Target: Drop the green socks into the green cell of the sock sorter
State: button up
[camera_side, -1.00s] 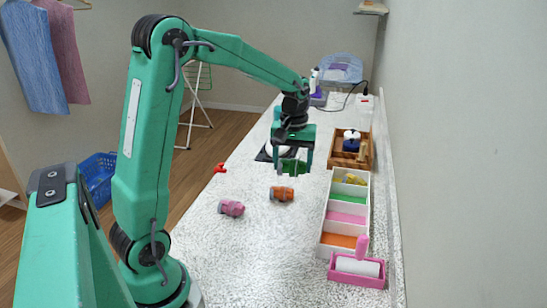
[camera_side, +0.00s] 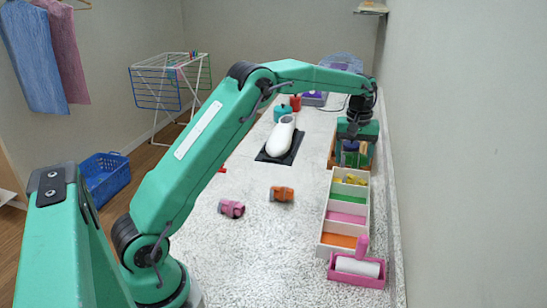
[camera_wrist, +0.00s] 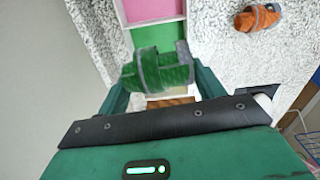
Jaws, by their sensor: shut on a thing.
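My gripper (camera_side: 353,153) is shut on the green socks (camera_wrist: 158,70), a rolled bundle with a grey band, clearly visible between the fingers in the wrist view. In the side view the socks (camera_side: 350,158) are held above the far end of the white sock sorter (camera_side: 322,231), near its yellow cell. The green cell (camera_side: 347,195) is second from the far end and looks empty. It also shows in the wrist view (camera_wrist: 150,37), just beyond the socks. My gripper (camera_wrist: 160,85) partly hides the sorter's far end there.
Orange socks (camera_side: 282,194) and pink socks (camera_side: 231,208) lie on the counter left of the sorter. A pink tray with a lint roller (camera_side: 357,267) stands at its near end. An iron (camera_side: 281,137) stands further back.

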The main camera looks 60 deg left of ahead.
jog(key=shift+w+d+f, duration=0.15)
jog(key=shift+w+d, duration=0.05)
jog(key=shift+w, duration=0.2)
jog(key=shift+w+d+f, duration=0.1)
jog(key=shift+w+d, duration=0.1)
jog(key=shift+w, duration=0.2)
jog(key=shift+f, duration=0.1)
jog(key=shift+f, duration=2.9)
jog(key=o, duration=1)
jog(key=shift+o, duration=0.2)
jog(key=shift+r, duration=0.1)
jog(key=shift+r, duration=3.8)
